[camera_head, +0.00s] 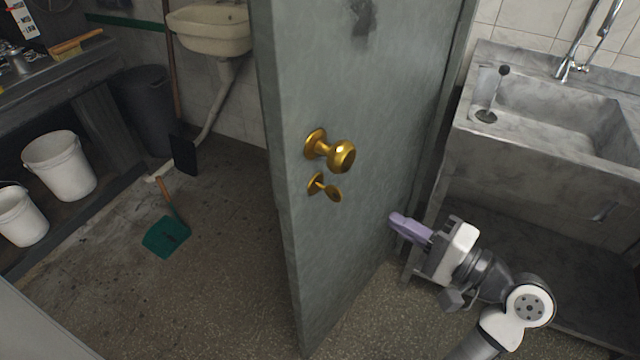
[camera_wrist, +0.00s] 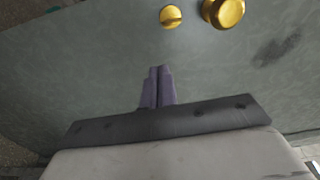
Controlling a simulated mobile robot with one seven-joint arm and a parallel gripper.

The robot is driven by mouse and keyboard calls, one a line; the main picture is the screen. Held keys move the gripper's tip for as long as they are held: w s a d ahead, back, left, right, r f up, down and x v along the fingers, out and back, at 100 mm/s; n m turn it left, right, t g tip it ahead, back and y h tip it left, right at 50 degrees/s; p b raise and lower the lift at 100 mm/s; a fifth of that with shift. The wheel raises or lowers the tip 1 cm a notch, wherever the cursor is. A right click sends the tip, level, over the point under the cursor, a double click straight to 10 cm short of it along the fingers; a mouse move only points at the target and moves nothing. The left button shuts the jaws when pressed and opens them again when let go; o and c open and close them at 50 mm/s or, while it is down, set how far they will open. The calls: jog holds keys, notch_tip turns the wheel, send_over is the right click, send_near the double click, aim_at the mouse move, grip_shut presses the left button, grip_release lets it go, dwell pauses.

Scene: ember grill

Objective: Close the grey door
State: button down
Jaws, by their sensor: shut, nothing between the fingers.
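The grey door (camera_head: 370,90) stands open in the middle of the head view, its free edge towards me. It carries a round brass knob (camera_head: 341,155) and, below that, a small brass thumb-turn (camera_head: 324,187). My gripper (camera_head: 396,220) is shut and empty, to the right of the door and lower than the knob, its purple fingers pointing at the door face. In the wrist view my gripper (camera_wrist: 158,70) has its fingertips before the door face (camera_wrist: 90,60), with the thumb-turn (camera_wrist: 171,16) and knob (camera_wrist: 224,11) beyond. I cannot tell whether they touch the door.
A stone sink (camera_head: 545,120) with a tap stands at the right, close to my arm. Left of the door are a wall basin (camera_head: 210,30), a green dustpan (camera_head: 166,236), a dark bin (camera_head: 146,105) and white buckets (camera_head: 60,165). The floor (camera_head: 225,290) left of the door is mostly clear.

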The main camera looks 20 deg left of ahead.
aim_at(338, 196)
jog(key=shift+g, duration=0.3)
jog(key=shift+s+f+p+x, duration=0.15)
jog(key=shift+p+x, duration=0.3)
jog(key=shift+x, duration=1.7)
jog(key=shift+s+f+p+x, duration=0.15)
jog(key=shift+p+x, duration=0.35)
jog(key=shift+x, duration=1.65)
jog(key=shift+s+r+p+x, duration=0.15)
jog(key=shift+p+x, duration=0.3)
jog(key=shift+x, duration=1.7)
jog(key=shift+a+f, duration=0.1)
